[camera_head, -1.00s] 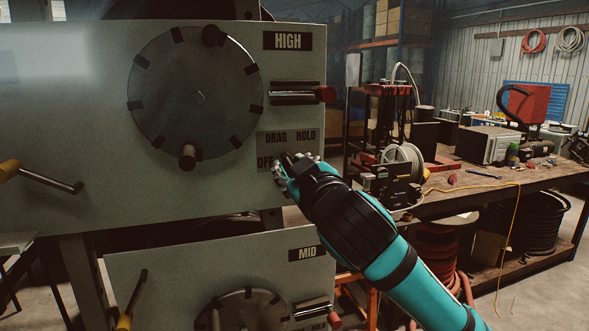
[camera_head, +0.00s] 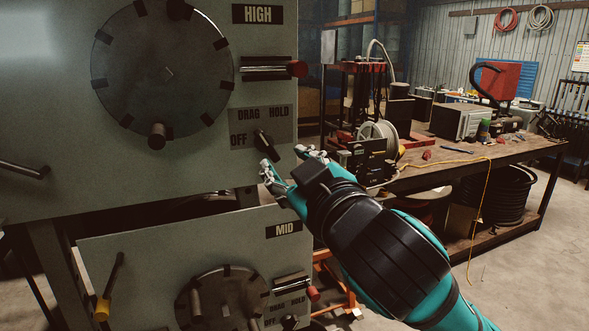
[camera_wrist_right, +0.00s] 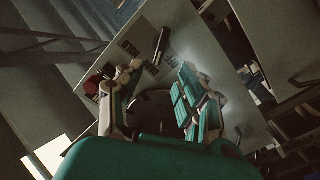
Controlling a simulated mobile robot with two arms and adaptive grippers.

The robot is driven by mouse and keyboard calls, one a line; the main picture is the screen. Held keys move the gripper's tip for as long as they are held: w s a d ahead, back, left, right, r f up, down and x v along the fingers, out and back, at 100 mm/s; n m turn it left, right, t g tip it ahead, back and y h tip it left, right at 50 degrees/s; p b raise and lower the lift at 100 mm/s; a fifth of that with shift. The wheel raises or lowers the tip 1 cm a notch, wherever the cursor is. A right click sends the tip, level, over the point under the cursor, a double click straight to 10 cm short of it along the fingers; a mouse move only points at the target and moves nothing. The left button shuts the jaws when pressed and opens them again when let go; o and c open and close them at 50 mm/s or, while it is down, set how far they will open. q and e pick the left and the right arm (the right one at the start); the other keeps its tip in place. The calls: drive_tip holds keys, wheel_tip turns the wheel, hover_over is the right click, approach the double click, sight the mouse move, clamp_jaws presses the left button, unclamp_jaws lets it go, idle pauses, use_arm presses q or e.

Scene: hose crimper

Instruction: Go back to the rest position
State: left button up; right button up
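My right gripper (camera_head: 285,161) is open and empty in the head view, in front of the machine and just below and right of its upper knob. Its spread fingers also show in the right wrist view (camera_wrist_right: 148,85), with a labelled panel beyond them. The black knob (camera_head: 264,140) sits on the OFF / DRAG / HOLD plate (camera_head: 255,118), slanted, with a visible gap to the fingers. I cannot tell for sure which label it points to. My left gripper is in neither view.
A cluttered workbench (camera_head: 440,170) stands at the right. Floor at the far right is clear.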

drive_tip(key=shift+s+d, duration=0.2)
drive_tip(key=shift+s, duration=0.4)
